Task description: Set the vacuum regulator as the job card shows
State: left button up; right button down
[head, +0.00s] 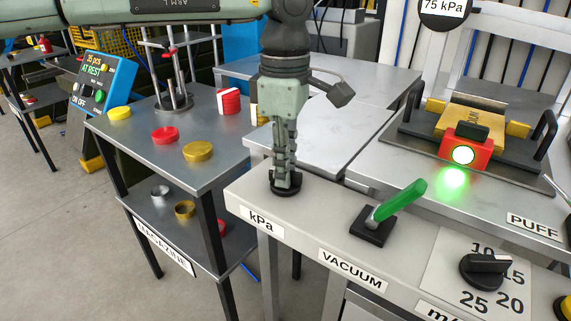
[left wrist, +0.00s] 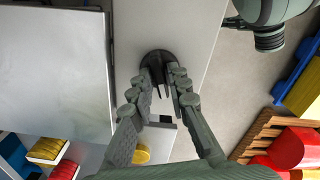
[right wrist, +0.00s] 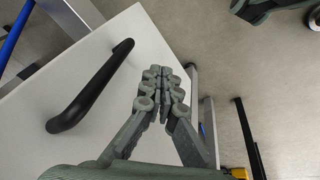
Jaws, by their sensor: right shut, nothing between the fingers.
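The kPa knob (head: 285,190), dark with a round base, sits at the left end of the grey front panel beside the label "kPa". In the left wrist view the knob (left wrist: 157,60) lies at the fingertips. My left gripper (head: 286,178) points down at it, a finger on each side with a narrow gap between; whether they press on it I cannot tell. The fingers hide part of the knob and its pointer. A round black sign or gauge (head: 443,10) reads "75 kPa", cut off above. My right gripper (right wrist: 160,73) is shut and empty. I see no job card.
Right of the knob stand a green-handled vacuum lever (head: 398,203) and a dark dial (head: 487,270) marked 10 to 25. A magazine stand (head: 140,150) with coloured discs is at left. The right wrist view shows a black handle (right wrist: 92,85).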

pick_arm(q)
grip_shut()
